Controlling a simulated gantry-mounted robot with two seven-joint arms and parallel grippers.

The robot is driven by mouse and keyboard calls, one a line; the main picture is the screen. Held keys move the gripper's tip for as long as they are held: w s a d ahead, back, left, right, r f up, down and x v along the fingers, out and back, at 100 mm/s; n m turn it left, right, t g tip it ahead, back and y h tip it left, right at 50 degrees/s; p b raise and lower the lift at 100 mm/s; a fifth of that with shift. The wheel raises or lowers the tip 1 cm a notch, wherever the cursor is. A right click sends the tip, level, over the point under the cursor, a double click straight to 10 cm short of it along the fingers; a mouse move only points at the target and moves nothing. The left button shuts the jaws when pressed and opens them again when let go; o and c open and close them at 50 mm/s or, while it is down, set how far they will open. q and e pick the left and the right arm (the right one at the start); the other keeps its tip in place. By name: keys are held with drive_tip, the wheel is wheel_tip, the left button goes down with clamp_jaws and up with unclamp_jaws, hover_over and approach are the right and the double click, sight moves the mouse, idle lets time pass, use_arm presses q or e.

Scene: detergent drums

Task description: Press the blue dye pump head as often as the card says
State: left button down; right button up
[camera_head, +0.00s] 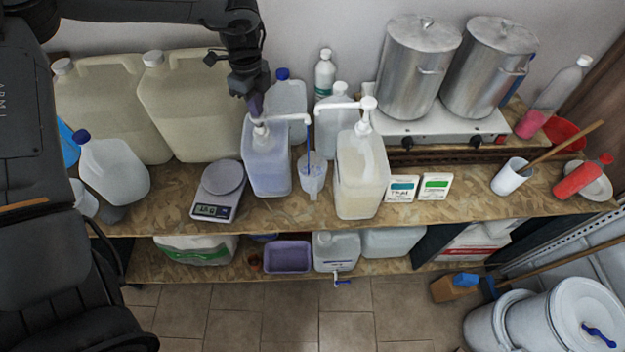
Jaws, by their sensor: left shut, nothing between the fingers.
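The blue dye bottle (267,168) holds pale blue liquid and stands upright on the wooden shelf. Its white pump head (290,117) has a spout pointing right. My left gripper (256,107) is shut and empty, pointing down with its tips at the pump head; contact is hard to tell. A thin blue line runs from the spout to a clear cup (312,178) with some blue in it. A second pump bottle (361,175) with cream liquid stands to the right. A teal card (402,188) and a green card (435,187) stand beside it, their print too small to read. My right gripper is not in view.
A scale (218,190) stands left of the dye bottle. Large jugs (190,105) and a blue-capped bottle (287,103) stand behind. Two metal pots (418,65) sit on a hotplate at right.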

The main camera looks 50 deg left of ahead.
use_arm(q)
drive_tip(key=shift+f, duration=0.5)
drive_tip(key=shift+r, duration=0.2)
drive_tip(key=shift+r+p, duration=1.75)
drive_tip(key=shift+r, duration=0.95)
drive_tip(key=shift+r, duration=0.1)
wheel_tip(320, 180, up, 6)
drive_tip(key=p, duration=0.4)
